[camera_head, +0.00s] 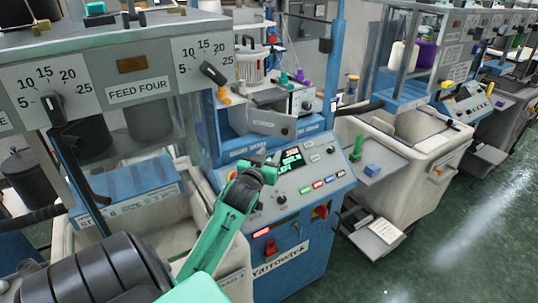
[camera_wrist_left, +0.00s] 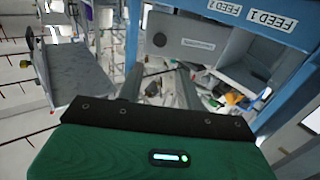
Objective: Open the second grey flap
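A grey flap (camera_head: 270,122) with a white label and a dark round knob sits on the blue machine in the head view. In the left wrist view this labelled flap (camera_wrist_left: 195,38) appears closed, beside a FEED 2 label. To its right, below the FEED 1 label, an open compartment (camera_wrist_left: 245,65) shows. My left gripper (camera_head: 264,166) is in front of the machine, over its control panel and below the flap. In the wrist view its fingers (camera_wrist_left: 158,82) stand apart with nothing held between them. My right gripper is not in view.
The control panel (camera_head: 300,172) with screen and coloured buttons lies close under my left gripper. A FEED FOUR unit (camera_head: 137,90) with dials stands at the left. A beige bin (camera_head: 425,165) stands at the right. The green floor (camera_head: 440,240) is open.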

